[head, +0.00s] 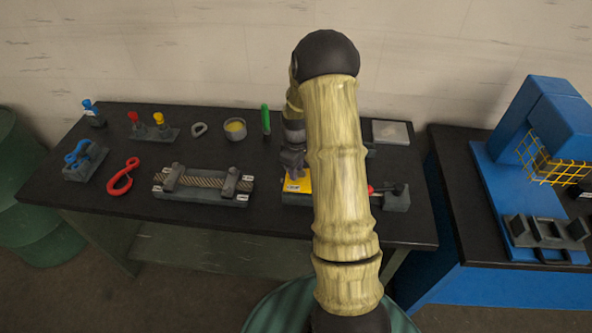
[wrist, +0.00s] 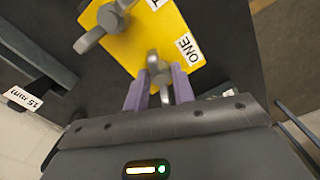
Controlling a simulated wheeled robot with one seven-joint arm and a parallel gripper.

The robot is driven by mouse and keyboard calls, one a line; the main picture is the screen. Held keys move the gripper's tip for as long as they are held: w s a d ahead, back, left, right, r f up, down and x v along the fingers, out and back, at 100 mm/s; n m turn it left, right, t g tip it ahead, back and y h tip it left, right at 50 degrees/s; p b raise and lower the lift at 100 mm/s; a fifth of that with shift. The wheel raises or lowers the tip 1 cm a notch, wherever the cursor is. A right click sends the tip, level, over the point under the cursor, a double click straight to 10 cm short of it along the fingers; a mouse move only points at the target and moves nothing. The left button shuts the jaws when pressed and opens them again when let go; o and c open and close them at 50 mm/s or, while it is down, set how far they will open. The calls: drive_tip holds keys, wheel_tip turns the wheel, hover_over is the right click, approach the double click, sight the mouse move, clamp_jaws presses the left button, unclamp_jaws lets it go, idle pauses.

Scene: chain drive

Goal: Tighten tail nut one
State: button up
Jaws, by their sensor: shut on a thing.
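Tail nut one (wrist: 154,62) is a grey wing nut on a yellow plate (wrist: 140,30), beside a white label reading ONE (wrist: 188,49). My gripper (wrist: 160,74) has its two purple fingers on either side of this nut and is shut on it. A second grey wing nut (wrist: 108,20) sits on the plate at the upper left, by a partly cut-off label. In the head view my gripper (head: 292,160) is low over the yellow plate (head: 298,186). My arm hides much of the plate there, and the nuts cannot be made out.
On the black bench (head: 130,205), a rope fixture (head: 205,184) lies left of the plate. A red hook (head: 121,177), a round tin (head: 235,129) and a green-handled tool (head: 265,119) stand around it. A dark block with a red part (head: 395,196) is at right. A blue machine (head: 545,125) stands farther right.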

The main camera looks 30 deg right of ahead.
drive_tip(key=m, duration=0.3)
drive_tip(key=shift+w+r+m+b, duration=0.1)
drive_tip(key=shift+m+b, duration=0.3)
drive_tip(key=m, duration=0.4)
drive_tip(key=shift+a+m, duration=0.15)
drive_tip(key=shift+m, duration=0.15)
drive_tip(key=m, duration=0.3)
drive_tip(key=shift+a+m+b, duration=0.1)
drive_tip(key=shift+m+b, duration=0.2)
drive_tip(key=m, duration=0.3)
drive_tip(key=shift+m, duration=0.3)
drive_tip(key=m+p, duration=0.1)
drive_tip(key=m, duration=0.2)
drive_tip(key=shift+w+a+m, duration=0.1)
drive_tip(key=shift+m, duration=0.2)
drive_tip(key=m+p, duration=0.1)
drive_tip(key=m, duration=0.3)
drive_tip(key=shift+r+m, duration=0.1)
drive_tip(key=shift+m, duration=0.2)
drive_tip(key=m+p, duration=0.1)
drive_tip(key=m, duration=0.2)
drive_tip(key=shift+w+m+p, duration=0.15)
drive_tip(key=shift+m+p, duration=0.15)
drive_tip(key=shift+p, duration=0.1)
drive_tip(key=shift+m+p, duration=0.6)
drive_tip(key=shift+m, duration=1.1)
